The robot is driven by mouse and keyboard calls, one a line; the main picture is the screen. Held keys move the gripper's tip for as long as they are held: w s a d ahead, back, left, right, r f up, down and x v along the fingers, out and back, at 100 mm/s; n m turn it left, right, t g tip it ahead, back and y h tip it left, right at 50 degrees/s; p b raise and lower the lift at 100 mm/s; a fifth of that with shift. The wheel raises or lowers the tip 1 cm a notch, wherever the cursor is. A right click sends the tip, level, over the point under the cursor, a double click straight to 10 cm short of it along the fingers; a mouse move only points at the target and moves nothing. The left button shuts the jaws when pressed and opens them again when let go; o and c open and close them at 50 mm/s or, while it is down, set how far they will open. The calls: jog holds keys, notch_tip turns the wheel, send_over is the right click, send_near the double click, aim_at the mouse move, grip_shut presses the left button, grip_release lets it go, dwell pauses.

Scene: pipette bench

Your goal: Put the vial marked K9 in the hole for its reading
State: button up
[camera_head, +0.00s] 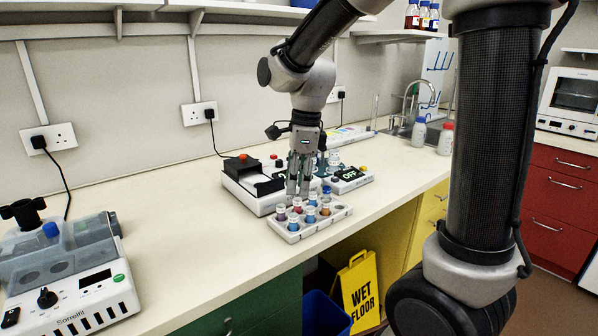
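A pale rack (336,221) near the bench's front edge holds several small vials with coloured contents, such as a blue-capped vial (326,193) and a vial with orange contents (325,210). Their marks are too small to read, so I cannot tell which is K9. My gripper (298,192) points down over the rack's back left part, its fingertips close to the vial tops. Whether it is open or shut on a vial is not clear. Behind it is a white instrument (258,205) with a dark top and a partly hidden display. Beside it, a smaller unit (350,179) reads OFF.
A white Sorrelfi device (75,318) with a clear lid stands at the left. Bare bench lies between it and the rack. Bottles (418,131) stand by the sink. A wet floor sign (359,290) stands below.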

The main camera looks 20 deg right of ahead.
jog(key=s+d+r+n+t, duration=0.2)
jog(key=s+d+r+n, duration=0.1)
jog(key=s+d+n, duration=0.4)
jog(key=s+d+r+n+t+h, duration=0.1)
jog(key=s+d+r+n+t, duration=0.1)
jog(key=s+d+n, duration=0.5)
jog(key=shift+s+r+n, duration=0.55)
jog(key=shift+s+n, duration=1.8)
jog(key=shift+n, duration=1.25)
